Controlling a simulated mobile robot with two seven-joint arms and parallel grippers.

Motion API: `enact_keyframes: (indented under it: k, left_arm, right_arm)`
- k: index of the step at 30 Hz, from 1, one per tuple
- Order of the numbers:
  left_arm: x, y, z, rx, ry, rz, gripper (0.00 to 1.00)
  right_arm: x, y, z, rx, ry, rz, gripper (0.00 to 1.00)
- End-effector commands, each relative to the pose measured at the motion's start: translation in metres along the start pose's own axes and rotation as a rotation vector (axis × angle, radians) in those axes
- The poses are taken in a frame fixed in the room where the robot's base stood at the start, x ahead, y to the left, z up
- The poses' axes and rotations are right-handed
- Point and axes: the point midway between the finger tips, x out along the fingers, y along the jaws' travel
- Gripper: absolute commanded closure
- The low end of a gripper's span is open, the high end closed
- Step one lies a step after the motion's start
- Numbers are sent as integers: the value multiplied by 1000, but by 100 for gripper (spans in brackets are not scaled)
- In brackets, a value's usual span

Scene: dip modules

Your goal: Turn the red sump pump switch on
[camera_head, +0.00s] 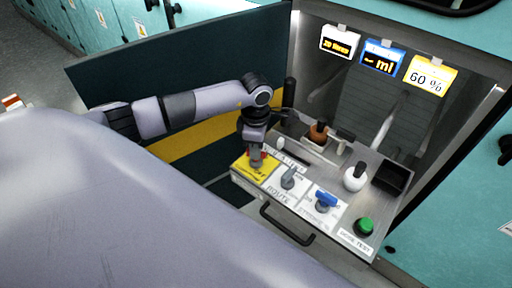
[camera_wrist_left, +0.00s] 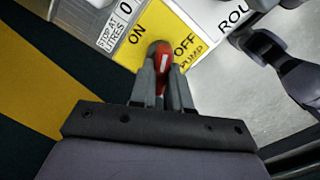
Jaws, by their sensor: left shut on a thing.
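The red sump pump switch (camera_head: 256,161) sits on a yellow label plate (camera_head: 249,170) at the left of the control panel. My left gripper (camera_head: 257,153) comes down over it. In the left wrist view the red switch (camera_wrist_left: 162,54) is between the two grey fingers of my left gripper (camera_wrist_left: 162,70), which are shut on it. Its white line lies roughly upright in that picture, between the word ON on its left and OFF on its right. The switch's lower part is hidden by the fingers.
Right of it on the panel are a grey ROUTE switch (camera_head: 289,178), a blue switch (camera_head: 325,199) and a green button (camera_head: 364,226). Behind stand a white bottle (camera_head: 355,177) and a brown one (camera_head: 318,132). Lit displays (camera_head: 382,57) hang above. A dark handle (camera_head: 285,224) is in front.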

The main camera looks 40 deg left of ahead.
Motion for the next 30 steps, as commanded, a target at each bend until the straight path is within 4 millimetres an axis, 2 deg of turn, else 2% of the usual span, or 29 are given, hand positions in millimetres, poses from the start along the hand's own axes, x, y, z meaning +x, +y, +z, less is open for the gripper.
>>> enact_keyframes:
  k: [21, 30]
  left_arm:
    - [-1, 0, 1, -676, -3, 0, 100]
    - [-2, 0, 1, -912, -3, 0, 100]
  right_arm:
    - [-1, 0, -2, 0, 0, 0, 57]
    - [-4, 0, -5, 0, 0, 0, 57]
